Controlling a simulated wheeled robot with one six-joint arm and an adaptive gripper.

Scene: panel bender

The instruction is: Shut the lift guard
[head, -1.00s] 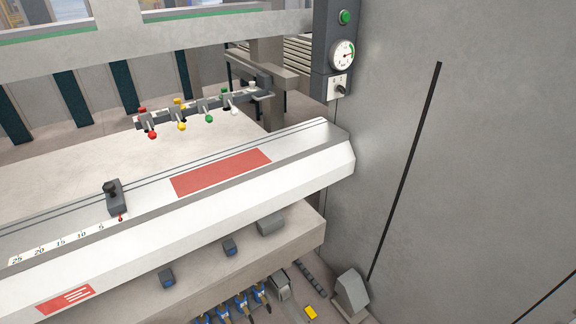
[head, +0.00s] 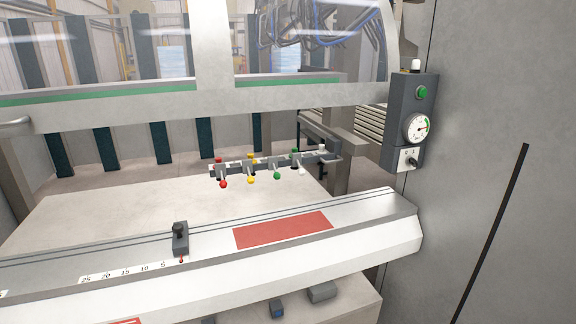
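The lift guard (head: 300,96) is a pale grey frame with clear panes and a green strip along the bottom of the panes. It spans the top of the head view, and its lower rail hangs above the pale work table (head: 120,200), with an open gap between them.
The front beam (head: 370,235) carries a scale, a dark sliding stop (head: 180,238) and a red plate (head: 283,230). Behind it stands a rail with coloured knobs (head: 276,165). A control box (head: 410,125) with green button, gauge and switch is on the right, beside a large grey panel (head: 500,120).

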